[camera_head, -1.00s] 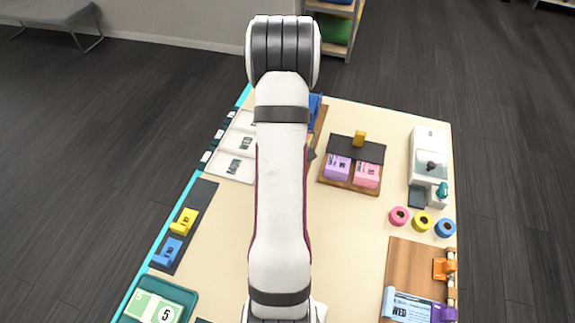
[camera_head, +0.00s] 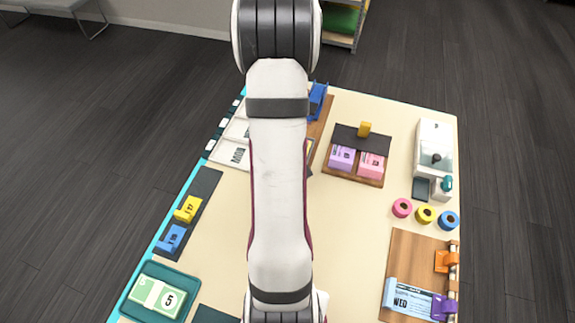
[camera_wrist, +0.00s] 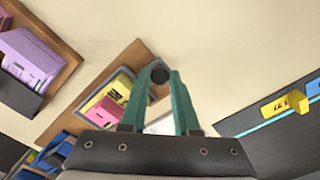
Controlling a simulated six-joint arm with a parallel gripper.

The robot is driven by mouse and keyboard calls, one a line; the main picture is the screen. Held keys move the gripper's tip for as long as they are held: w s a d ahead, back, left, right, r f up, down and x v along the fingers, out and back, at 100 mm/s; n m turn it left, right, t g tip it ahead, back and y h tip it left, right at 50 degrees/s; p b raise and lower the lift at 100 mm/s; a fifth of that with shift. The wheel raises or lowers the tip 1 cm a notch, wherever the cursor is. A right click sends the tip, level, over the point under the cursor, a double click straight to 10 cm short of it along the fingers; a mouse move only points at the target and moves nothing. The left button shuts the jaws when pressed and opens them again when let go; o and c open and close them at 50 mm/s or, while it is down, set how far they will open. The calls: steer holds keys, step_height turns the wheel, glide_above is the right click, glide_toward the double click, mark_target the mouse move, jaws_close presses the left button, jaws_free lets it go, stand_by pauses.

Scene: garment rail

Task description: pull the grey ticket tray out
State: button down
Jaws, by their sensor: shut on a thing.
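The grey ticket tray (camera_wrist: 82,118) shows in the wrist view, with yellow and pink ticket blocks in it, on a brown wooden base (camera_wrist: 66,122). In the head view my arm hides the gripper and most of the tray. Only a slim pale edge of what looks like the tray (camera_head: 310,148) shows right of the arm.
A wooden holder with purple and pink ticket blocks (camera_head: 357,162) stands to the right. A dark strip with yellow and blue blocks (camera_head: 187,211) lies to the left. A teal tray (camera_head: 182,279) sits at the front left. The tabletop (camera_head: 345,215) between is bare.

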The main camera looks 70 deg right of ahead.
steer(key=shift+a, duration=0.35)
steer(key=c, duration=0.7)
jaws_free()
steer(key=shift+o, duration=0.2)
steer(key=shift+d, duration=0.1)
step_height(320, 180, up, 16)
steer(key=shift+w+f, duration=0.1)
